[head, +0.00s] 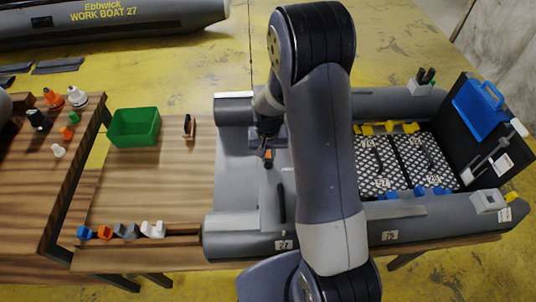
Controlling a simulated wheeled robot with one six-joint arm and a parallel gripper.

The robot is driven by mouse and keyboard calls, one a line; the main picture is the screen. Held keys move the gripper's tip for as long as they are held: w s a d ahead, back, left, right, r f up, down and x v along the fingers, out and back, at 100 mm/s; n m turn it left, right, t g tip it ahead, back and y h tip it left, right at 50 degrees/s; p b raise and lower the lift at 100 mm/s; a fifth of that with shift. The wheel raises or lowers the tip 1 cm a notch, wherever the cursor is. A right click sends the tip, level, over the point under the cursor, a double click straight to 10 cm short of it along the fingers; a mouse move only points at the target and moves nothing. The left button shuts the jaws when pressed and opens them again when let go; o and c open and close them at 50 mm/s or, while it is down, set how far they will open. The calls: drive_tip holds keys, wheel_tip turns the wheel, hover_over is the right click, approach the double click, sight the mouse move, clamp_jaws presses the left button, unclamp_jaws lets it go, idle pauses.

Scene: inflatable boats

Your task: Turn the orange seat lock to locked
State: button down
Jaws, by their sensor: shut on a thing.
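The orange seat lock (268,155) is a small orange and dark piece on the grey floor of the model boat (235,180), left of my arm. My gripper (267,147) points down at it from above and is shut on it. The fingers and the wrist cover part of the lock, so which way it is turned is too small to tell.
My arm hides the boat's middle. Patterned floor panels (380,163) with yellow and blue pieces lie to the right. A green bin (134,127) and a small upright part (189,127) stand left on the wooden table (150,185). Several coloured parts line its front edge.

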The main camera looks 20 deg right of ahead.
sight(268, 156)
drive_tip(key=c, duration=1.4)
unclamp_jaws()
drive_tip(key=shift+o, duration=0.2)
wheel_tip(268, 156, up, 11)
drive_tip(key=b, duration=0.1)
drive_tip(key=shift+f, duration=0.1)
wheel_tip(268, 156, down, 11)
drive_tip(key=shift+r+p, duration=0.2)
drive_tip(key=shift+p, duration=0.3)
drive_tip(key=shift+f+m+p, duration=0.1)
drive_tip(key=shift+m+p, duration=0.35)
drive_tip(key=shift+m, duration=0.15)
drive_tip(key=shift+f+b, duration=0.1)
drive_tip(key=shift+b, duration=0.2)
